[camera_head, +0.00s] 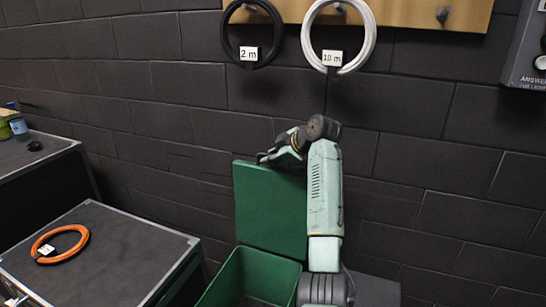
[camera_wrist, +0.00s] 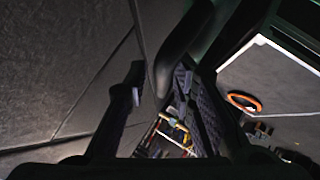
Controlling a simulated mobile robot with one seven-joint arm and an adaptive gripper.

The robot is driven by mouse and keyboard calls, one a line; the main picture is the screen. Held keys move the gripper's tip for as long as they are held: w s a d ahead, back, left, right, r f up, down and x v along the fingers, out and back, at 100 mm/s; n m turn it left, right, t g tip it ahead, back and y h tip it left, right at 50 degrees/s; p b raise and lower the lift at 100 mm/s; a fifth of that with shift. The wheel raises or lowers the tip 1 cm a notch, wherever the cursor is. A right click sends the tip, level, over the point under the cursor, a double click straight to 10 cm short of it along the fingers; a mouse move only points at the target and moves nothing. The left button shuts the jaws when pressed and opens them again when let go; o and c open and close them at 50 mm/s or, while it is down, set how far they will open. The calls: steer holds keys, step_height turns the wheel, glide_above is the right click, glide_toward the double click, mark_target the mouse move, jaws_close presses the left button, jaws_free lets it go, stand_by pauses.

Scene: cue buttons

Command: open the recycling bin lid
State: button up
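The green recycling bin (camera_head: 249,273) stands at the bottom centre of the head view, with its mouth uncovered. Its green lid (camera_head: 268,210) stands about upright behind the opening, against or close to the dark wall. My gripper (camera_head: 266,156) is at the lid's top edge, pointing left; I cannot tell whether it touches. My arm hides the lid's right side and part of the bin.
A grey-topped case (camera_head: 105,262) with an orange cable coil (camera_head: 60,244) stands left of the bin. Another dark case (camera_head: 30,160) is farther left. A black coil (camera_head: 251,53) and a white coil (camera_head: 338,60) hang from a wooden board above. A grey panel (camera_head: 528,60) is on the right wall.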

steer(key=shift+o, duration=0.2)
steer(key=v, duration=1.2)
